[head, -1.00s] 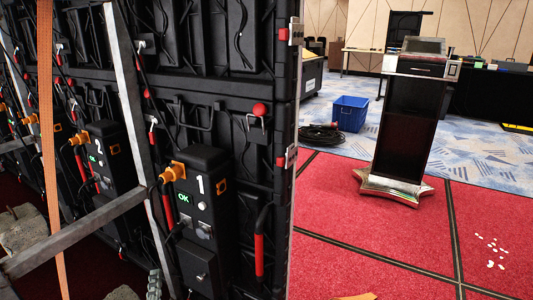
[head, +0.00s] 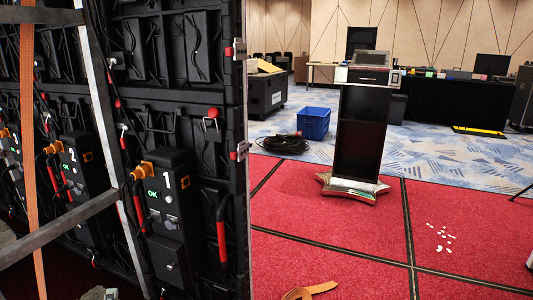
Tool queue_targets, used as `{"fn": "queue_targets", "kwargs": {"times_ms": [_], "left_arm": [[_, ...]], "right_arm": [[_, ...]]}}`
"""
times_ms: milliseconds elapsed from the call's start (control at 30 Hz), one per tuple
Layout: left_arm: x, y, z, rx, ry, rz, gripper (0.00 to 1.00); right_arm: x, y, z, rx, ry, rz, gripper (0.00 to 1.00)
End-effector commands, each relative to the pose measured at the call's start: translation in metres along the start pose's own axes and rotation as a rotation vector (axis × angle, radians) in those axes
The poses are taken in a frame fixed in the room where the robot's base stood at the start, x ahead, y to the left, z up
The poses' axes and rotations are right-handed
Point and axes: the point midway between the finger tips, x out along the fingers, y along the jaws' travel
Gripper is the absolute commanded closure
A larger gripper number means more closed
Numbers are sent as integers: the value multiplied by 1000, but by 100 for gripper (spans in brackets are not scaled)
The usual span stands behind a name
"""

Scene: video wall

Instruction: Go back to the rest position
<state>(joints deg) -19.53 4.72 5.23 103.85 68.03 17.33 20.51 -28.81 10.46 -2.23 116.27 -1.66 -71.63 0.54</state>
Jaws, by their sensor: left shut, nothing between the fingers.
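Only a small light-grey tip at the bottom edge, left of centre, appears to be my left gripper (head: 98,293). It is low in front of the video wall's back, shut, with nothing seen in it. Most of it is cut off by the frame. My right gripper is not in view.
The black back of the video wall (head: 180,100), with boxes marked 1 (head: 172,235) and 2, a metal brace (head: 107,120) and an orange strap (head: 30,130), fills the left. A lectern (head: 360,130) stands on red carpet (head: 330,225). A blue bin (head: 313,123), cable coil (head: 283,145) and orange strap roll (head: 310,290) lie beyond or nearer.

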Motion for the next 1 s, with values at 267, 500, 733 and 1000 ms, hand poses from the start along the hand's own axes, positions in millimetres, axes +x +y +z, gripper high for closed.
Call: {"fn": "queue_targets", "kwargs": {"times_ms": [267,500,733,1000], "left_arm": [[26,27,-39,200,-77,82,100],[49,56,-66,365,-140,151,100],[51,58,-53,550,-271,160,100],[7,-9,8,921,-596,40,100]], "right_arm": [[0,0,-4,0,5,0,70],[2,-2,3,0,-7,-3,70],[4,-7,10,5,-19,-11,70],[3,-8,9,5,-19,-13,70]]}}
